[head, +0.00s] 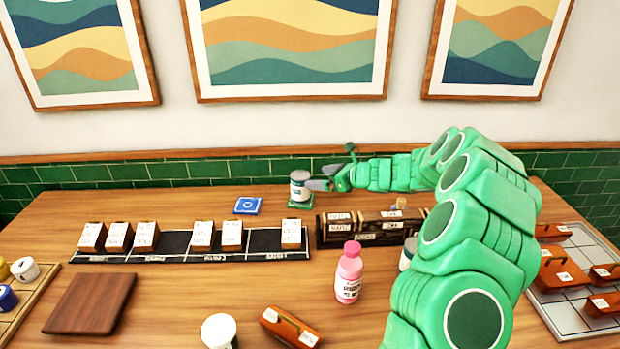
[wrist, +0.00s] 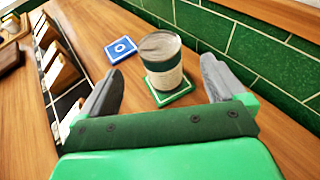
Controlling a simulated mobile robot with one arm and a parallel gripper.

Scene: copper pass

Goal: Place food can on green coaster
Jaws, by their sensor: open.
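The food can (head: 299,185) is a short cylinder with a grey lid and a pale and dark green label. It stands upright on the green coaster (head: 299,205) at the back of the table. In the wrist view the can (wrist: 162,62) is on the green coaster (wrist: 173,98), whose white-lined front edge shows. My gripper (head: 318,178) is just right of the can in the head view. In the wrist view my gripper (wrist: 160,82) is open, with one finger on each side and a gap to the can. The fingers do not appear to touch it.
A blue coaster (head: 248,205) lies left of the can. A black strip (head: 175,243) with several labelled blocks runs in front. A dark box (head: 365,226), a pink bottle (head: 349,272) and a white-lidded can (head: 219,332) stand nearer. Green tiled wall (head: 150,172) is close behind.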

